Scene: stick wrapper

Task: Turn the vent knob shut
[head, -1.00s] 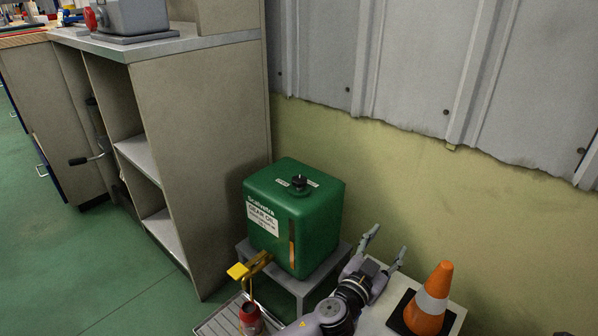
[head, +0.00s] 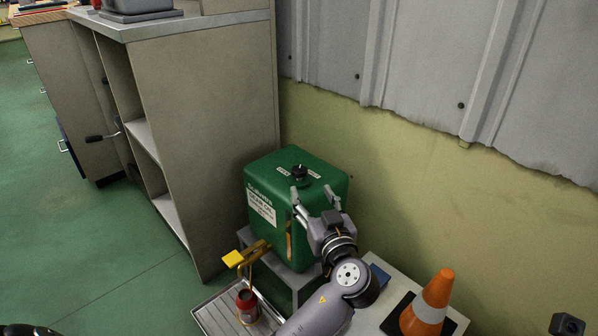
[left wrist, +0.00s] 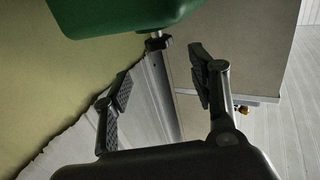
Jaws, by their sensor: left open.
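The green gear oil tank (head: 275,200) stands on a low grey stand beside the cabinet. The black vent knob (head: 299,173) is on its top, between two small white labels. My left gripper (head: 314,193) is open and empty, its fingers spread near the tank's front right upper edge, apart from the knob. In the left wrist view, the tank (left wrist: 120,14) is at the top, and the knob (left wrist: 157,43) hangs on a short stem from it, beyond the open fingers (left wrist: 162,76).
A yellow-handled tap (head: 234,259) sticks out at the tank's lower front, above a red can (head: 247,301) on a metal tray (head: 213,318). An orange cone (head: 431,300) stands at the right. The cabinet (head: 210,120) and the wall (head: 420,170) close in the tank's back.

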